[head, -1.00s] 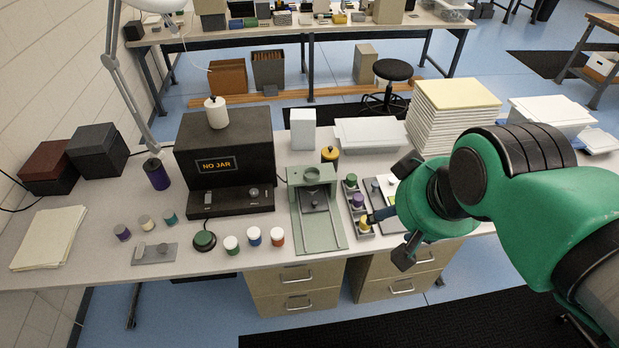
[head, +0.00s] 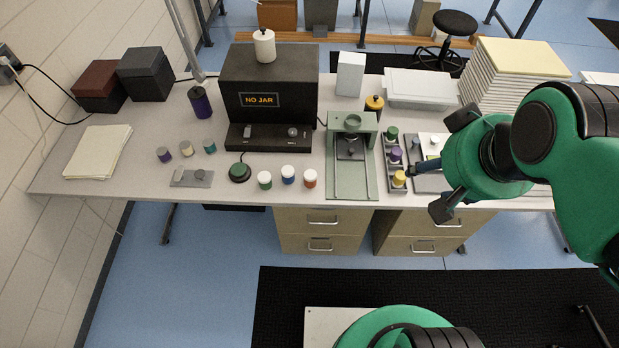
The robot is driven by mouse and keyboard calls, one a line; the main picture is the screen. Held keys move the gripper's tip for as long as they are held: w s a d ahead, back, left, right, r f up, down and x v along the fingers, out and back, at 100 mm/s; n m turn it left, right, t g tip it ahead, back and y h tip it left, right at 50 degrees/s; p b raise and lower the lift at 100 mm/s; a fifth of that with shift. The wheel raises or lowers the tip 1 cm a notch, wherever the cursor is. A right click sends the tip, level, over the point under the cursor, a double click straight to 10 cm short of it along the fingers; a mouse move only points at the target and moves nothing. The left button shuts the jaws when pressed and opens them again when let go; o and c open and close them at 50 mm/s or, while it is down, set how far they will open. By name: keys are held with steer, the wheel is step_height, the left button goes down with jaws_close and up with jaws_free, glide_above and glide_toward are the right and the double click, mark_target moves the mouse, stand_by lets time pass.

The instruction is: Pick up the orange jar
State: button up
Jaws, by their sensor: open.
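The orange jar (head: 310,179) has a white lid and an orange-red body. It stands upright near the front edge of the table, at the right end of a row of three similar jars. A blue jar (head: 288,176) is just left of it and a green jar (head: 265,181) is further left.
A green press (head: 367,180) stands between the jars and my gripper. A dark box reading "NO JAR" (head: 300,90) is behind the jars, with a green button (head: 239,172) left of them.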

steer(key=shift+o, duration=0.5)
stand_by(0.3)
steer(key=w+a+f+n+g, duration=0.1)
steer(key=w+a+f, duration=0.2)
steer(key=w, duration=0.4)
steer(key=w+a+f+n+g, duration=0.1)
steer(key=w+a+f, duration=0.25)
steer(key=w, duration=0.45)
steer(key=w+a+f+n+g, duration=0.1)
steer(key=w+a+f, duration=0.25)
steer(key=w, duration=0.35)
steer(key=w+a+f+n+g, duration=0.1)
steer(key=w+a+f, duration=0.2)
steer(key=f, duration=0.6)
steer(key=w+a+f+n, duration=0.1)
steer(key=w+a+f, duration=0.3)
steer(key=f, duration=0.5)
steer(key=w+a+f+g, duration=0.1)
steer(key=w+a+f, duration=0.2)
steer(key=a+f, duration=0.3)
step_height(320, 180, down, 3)
steer(key=shift+w+r+n+g+b, duration=0.1)
steer(key=shift+w+n+g+b, duration=0.15)
steer(key=shift+n+b, duration=0.2)
